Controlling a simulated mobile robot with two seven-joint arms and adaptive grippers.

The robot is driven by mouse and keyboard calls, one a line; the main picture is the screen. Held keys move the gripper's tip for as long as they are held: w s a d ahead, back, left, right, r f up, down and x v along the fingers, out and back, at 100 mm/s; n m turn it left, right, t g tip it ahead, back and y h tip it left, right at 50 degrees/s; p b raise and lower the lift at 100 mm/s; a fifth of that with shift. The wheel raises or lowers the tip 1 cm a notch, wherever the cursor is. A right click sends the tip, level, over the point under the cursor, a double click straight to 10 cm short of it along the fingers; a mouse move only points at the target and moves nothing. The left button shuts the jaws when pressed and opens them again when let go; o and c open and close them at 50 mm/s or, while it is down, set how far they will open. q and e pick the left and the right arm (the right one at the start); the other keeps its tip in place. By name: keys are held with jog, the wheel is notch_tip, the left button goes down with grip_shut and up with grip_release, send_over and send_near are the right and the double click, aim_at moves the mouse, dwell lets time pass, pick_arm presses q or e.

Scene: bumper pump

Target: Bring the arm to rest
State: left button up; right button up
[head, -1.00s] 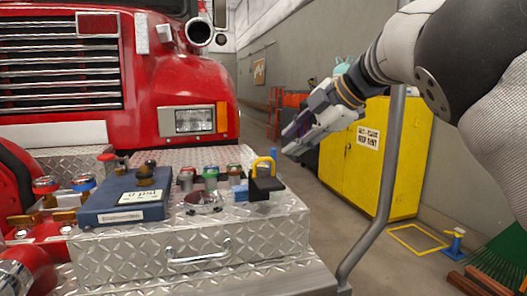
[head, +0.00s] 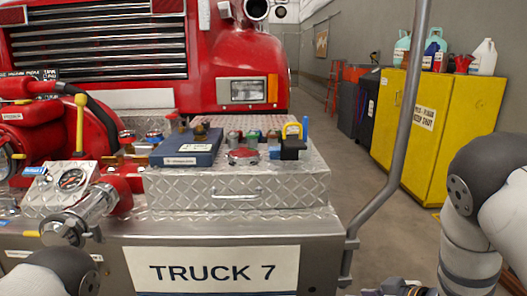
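My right arm (head: 468,235) hangs down at the right edge of the head view, clear of the truck bumper. What looks like part of my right gripper (head: 400,288) shows at the bottom edge, right of the bumper. Its fingers are mostly cut off, so I cannot tell whether it is open or holds anything. A rounded link of my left arm (head: 62,270) shows at the bottom left, in front of the bumper. My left gripper is out of view.
The red truck's bumper with its TRUCK 7 plate (head: 212,270) fills the front. On it are a diamond-plate box (head: 237,190), a blue case (head: 187,148) and a red pump (head: 45,125). A grey pole (head: 408,110) and yellow cabinet (head: 440,125) stand right.

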jog(key=s+f+m+g+h, duration=0.25)
jog(key=s+f, duration=0.35)
jog(key=s, duration=0.6)
jog(key=s+f+m+g+h, duration=0.1)
jog(key=s+f+m+g, duration=0.35)
jog(key=s, duration=0.75)
pick_arm(q)
jog(key=shift+w+r+t+p, duration=0.4)
jog(key=shift+w+r+p, duration=0.2)
jog(key=shift+w+r, duration=0.25)
pick_arm(e)
jog(key=s+g, duration=0.3)
jog(key=s, duration=1.7)
jog(key=shift+s+a+g+h, duration=0.15)
jog(key=shift+s+g+h, duration=0.15)
jog(key=shift+g+h, duration=0.15)
pick_arm(q)
jog(key=shift+c, duration=0.2)
pick_arm(e)
jog(key=shift+w+r, duration=0.1)
